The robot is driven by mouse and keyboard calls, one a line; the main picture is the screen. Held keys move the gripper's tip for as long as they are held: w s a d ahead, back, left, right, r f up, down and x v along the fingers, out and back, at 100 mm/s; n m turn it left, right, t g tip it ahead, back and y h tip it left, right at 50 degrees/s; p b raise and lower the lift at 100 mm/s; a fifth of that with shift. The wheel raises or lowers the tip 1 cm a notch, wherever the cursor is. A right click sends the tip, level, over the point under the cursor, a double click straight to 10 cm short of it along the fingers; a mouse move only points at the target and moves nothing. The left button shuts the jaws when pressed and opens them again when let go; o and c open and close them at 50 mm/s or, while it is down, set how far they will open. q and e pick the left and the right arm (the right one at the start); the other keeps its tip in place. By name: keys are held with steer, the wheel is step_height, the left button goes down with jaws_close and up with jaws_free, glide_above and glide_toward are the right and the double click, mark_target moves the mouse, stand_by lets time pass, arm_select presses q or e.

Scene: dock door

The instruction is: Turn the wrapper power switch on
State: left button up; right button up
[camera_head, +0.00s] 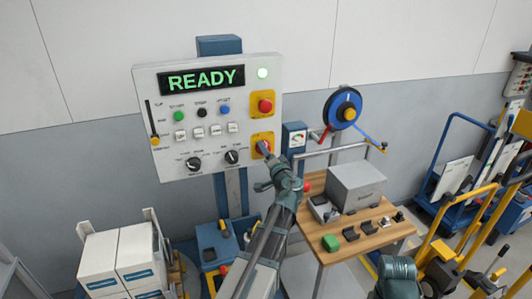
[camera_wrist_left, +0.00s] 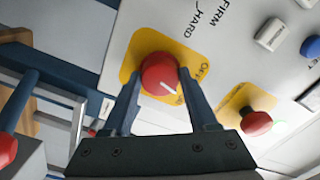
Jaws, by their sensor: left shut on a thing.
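The wrapper power switch is a red rotary knob on a yellow plate (camera_head: 256,137) at the lower right of the white control panel (camera_head: 160,95). In the left wrist view the red knob (camera_wrist_left: 158,72) sits between the two fingers of my left gripper (camera_wrist_left: 168,85), which is shut on it. The knob's white mark points down and right, towards a small label on the yellow plate (camera_wrist_left: 134,60) that looks like ON; OFF is beside it. In the head view my left gripper (camera_head: 265,152) hides most of the knob. The display (camera_head: 202,80) reads READY in green.
A red emergency button (camera_head: 265,106) sits above the switch, and a lit pale green lamp (camera_head: 263,73) above that. A wooden bench (camera_head: 340,240) with a grey box (camera_head: 356,187) stands right of my left arm. White cartons (camera_head: 137,255) stand at the lower left.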

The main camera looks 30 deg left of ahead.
arm_select(q)
steer(key=m, duration=0.6)
steer(key=shift+m, duration=0.3)
stand_by(0.5)
steer(key=o, duration=1.4)
steer(key=shift+d, duration=0.1)
steer(key=v, duration=1.3)
steer(key=shift+s+d, duration=0.15)
steer(key=shift+s, duration=0.15)
